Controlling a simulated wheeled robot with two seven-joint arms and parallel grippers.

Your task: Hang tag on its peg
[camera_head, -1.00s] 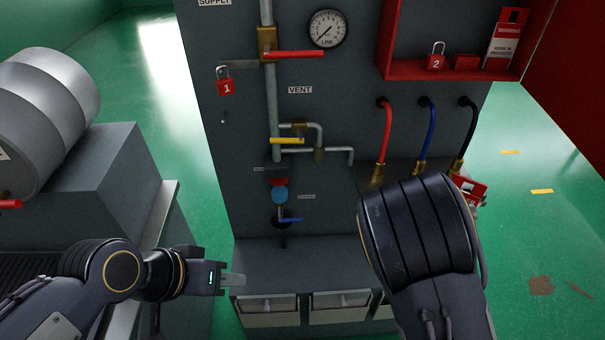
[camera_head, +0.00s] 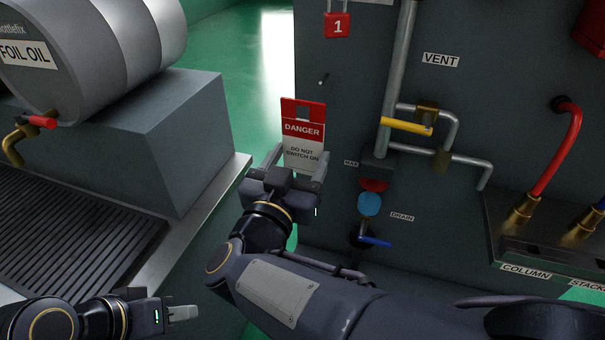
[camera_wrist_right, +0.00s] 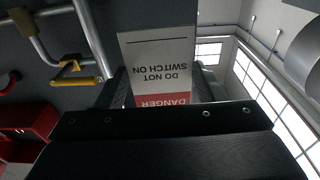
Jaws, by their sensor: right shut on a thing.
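The tag (camera_head: 303,129) is a red and white card reading "DANGER DO NOT SWITCH ON", with a slot near its top. It is upright in my right gripper (camera_head: 298,166), which is shut on its lower part. In the right wrist view the tag (camera_wrist_right: 158,55) shows upside down between the fingers. A small dark peg (camera_head: 323,79) sticks out of the grey panel, above and slightly right of the tag, with a visible gap between them. My left gripper (camera_head: 183,313) is low at the left and holds nothing visible. Its finger gap is hidden.
A red padlock marked 1 (camera_head: 338,24) hangs above the peg. A yellow valve handle (camera_head: 407,127) and pipes stand to the right, with a blue drain handle (camera_head: 376,241) below. A steel drum (camera_head: 95,45) on a grey block (camera_head: 150,135) stands left. Green floor shows between.

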